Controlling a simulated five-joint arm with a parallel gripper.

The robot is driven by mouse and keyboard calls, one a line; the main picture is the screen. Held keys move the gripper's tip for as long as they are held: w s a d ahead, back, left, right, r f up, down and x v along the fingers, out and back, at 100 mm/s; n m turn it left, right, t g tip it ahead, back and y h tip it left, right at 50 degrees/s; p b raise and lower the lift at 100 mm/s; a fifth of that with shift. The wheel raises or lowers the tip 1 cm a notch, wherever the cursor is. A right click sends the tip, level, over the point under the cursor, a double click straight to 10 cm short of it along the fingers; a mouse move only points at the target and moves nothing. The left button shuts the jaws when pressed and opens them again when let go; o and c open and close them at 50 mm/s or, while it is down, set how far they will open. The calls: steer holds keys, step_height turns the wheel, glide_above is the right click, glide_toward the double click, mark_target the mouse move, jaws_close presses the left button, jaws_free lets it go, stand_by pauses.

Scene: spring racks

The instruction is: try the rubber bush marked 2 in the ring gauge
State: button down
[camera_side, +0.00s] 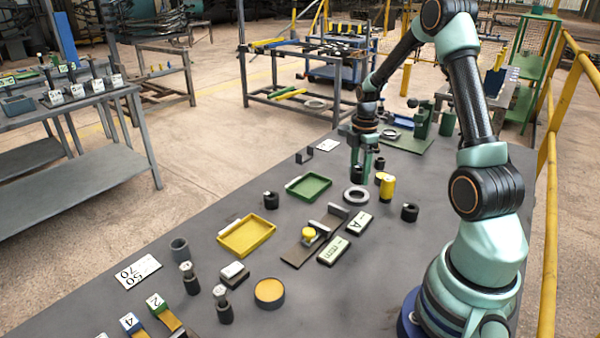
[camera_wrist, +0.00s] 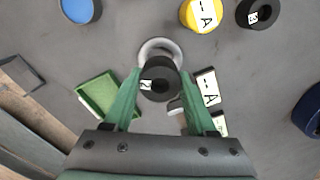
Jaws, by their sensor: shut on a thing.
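My gripper (camera_wrist: 155,88) is shut on a black rubber bush (camera_wrist: 162,84) with a white mark on its top face, which looks like a turned 2. The grey ring gauge (camera_wrist: 147,51) lies flat on the bench, and the bush hides part of it in the wrist view. In the side view, my gripper (camera_side: 366,170) is above the bench just behind the ring gauge (camera_side: 347,198). The ring's opening shows there, and the bush is apart from it.
A yellow cylinder (camera_side: 388,188) and another black bush (camera_side: 409,212) stand to the right of the ring. A green tray (camera_side: 291,190) and a black bush (camera_side: 271,201) lie to its left. Label blocks (camera_side: 359,223) and a yellow tray (camera_side: 225,238) are nearer the camera.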

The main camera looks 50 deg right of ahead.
mark_target(358, 183)
steer(key=shift+f, duration=2.15)
steer(key=shift+f, duration=0.15)
steer(key=shift+c, duration=0.6)
jaws_free()
step_height(358, 183, up, 12)
steer(key=shift+r, duration=0.1)
stand_by(0.5)
steer(key=w+a+r+m+t+h, duration=0.1)
steer(key=a+r+m, duration=0.1)
steer(key=a+r, duration=0.3)
steer(key=a+r+m+t, duration=0.1)
steer(key=a+r+m, duration=0.15)
steer(key=a, duration=0.45)
steer(key=s+a+r+m+t, duration=0.1)
steer(key=s+a+m, duration=0.2)
steer(key=a, duration=0.4)
steer(key=s+a+r+m+t+y, duration=0.1)
steer(key=s+a+r+m+t, duration=0.1)
steer(key=a, duration=0.6)
steer(key=shift+s+r+m+t, duration=0.15)
steer(key=shift+s+m+t, duration=0.25)
steer(key=shift+m, duration=0.85)
